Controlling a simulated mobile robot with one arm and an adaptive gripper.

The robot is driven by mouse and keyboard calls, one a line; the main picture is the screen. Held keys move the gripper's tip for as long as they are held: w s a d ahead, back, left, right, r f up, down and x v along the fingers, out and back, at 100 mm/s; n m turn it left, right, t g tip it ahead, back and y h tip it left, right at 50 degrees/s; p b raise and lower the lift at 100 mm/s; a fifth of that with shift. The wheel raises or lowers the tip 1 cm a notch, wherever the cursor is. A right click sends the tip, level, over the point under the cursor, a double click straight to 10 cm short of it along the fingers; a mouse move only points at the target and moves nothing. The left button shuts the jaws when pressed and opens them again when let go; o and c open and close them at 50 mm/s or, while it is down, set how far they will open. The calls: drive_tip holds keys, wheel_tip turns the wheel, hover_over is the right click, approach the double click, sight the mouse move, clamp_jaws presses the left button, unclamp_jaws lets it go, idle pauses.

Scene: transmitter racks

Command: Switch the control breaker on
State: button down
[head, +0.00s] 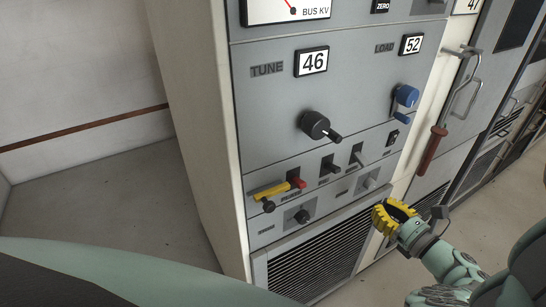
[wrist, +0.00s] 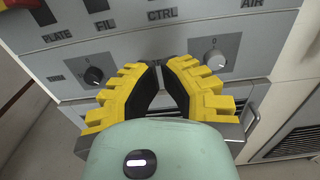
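The control breaker's toggle (head: 357,157) is the rightmost of three in the breaker row of the grey rack in the head view. Its handle sticks out toward me; its on or off position is hard to tell. In the wrist view the CTRL label (wrist: 162,14) is at the top edge, and the toggle is cut off above it. My gripper (head: 383,211) is in front of the lower panel, below and right of the breaker and apart from it.
The filament breaker (head: 329,166) and red-handled plate breaker (head: 298,182), with a yellow piece (head: 271,190) beside it, are to the left. Two small knobs (head: 303,216) (head: 370,183) lie below. A black tune knob (head: 316,126) and blue load knob (head: 405,97) protrude above. A red-handled lever (head: 431,150) hangs right.

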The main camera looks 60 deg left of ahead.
sight(347, 177)
drive_tip(key=a, duration=0.3)
drive_tip(key=a+b, duration=0.1)
drive_tip(key=a, duration=0.5)
drive_tip(key=shift+w+a+f, duration=0.2)
drive_tip(key=shift+w+a, duration=0.15)
drive_tip(key=shift+a+r, duration=0.25)
drive_tip(key=shift+d+r+p, duration=0.35)
drive_tip(key=shift+r+p, duration=0.45)
drive_tip(key=shift+r, duration=0.1)
drive_tip(key=shift+d+r+p, duration=0.35)
drive_tip(key=shift+r+p, duration=0.4)
drive_tip(key=shift+r, duration=0.1)
drive_tip(key=shift+r+p, duration=0.1)
drive_tip(key=shift+p, duration=0.25)
drive_tip(key=shift+d+r+h+p, duration=0.1)
drive_tip(key=shift+h+p, duration=0.3)
drive_tip(key=shift+p, duration=0.2)
